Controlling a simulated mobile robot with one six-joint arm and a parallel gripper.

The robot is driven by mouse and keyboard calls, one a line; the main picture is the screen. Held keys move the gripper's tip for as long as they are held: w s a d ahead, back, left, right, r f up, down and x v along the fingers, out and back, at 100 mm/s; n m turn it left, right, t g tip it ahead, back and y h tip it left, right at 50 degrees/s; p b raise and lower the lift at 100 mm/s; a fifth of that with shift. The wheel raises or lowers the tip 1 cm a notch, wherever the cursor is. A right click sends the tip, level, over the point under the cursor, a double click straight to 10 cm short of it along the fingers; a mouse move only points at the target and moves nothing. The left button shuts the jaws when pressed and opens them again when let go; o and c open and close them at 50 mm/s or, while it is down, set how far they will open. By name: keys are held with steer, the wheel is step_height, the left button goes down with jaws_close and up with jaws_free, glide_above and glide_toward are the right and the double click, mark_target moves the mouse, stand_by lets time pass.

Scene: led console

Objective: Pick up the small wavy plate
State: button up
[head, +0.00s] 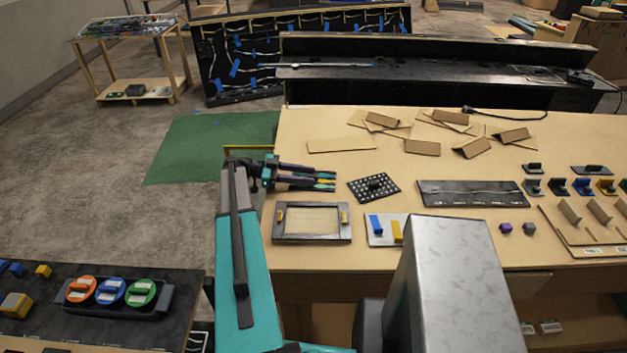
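No plate in the head view is clearly wavy at this size. Several small tan plates, some bent or folded, lie at the back of the wooden table; one is a bent plate (472,148), another a flat plate (340,145). My gripper (333,181) points right above the table's left part, left of a black dotted plate (362,190) and apart from the tan plates. Its fingers look close together, with purple and yellow bits between or on them. I cannot tell whether it is open or shut.
A black-framed panel (278,236) lies below my gripper on the table (400,160). A dark long plate (440,186) and small coloured blocks lie to the right. A black console (400,75) stands behind the table. A dark bench (185,278) with coloured discs is at lower left.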

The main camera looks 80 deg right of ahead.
jaws_close()
steer(key=shift+r, duration=0.1)
stand_by(0.4)
step_height(320, 180, up, 10)
steer(key=b, duration=0.4)
steer(key=shift+b, duration=0.3)
steer(key=shift+w, duration=0.1)
stand_by(0.6)
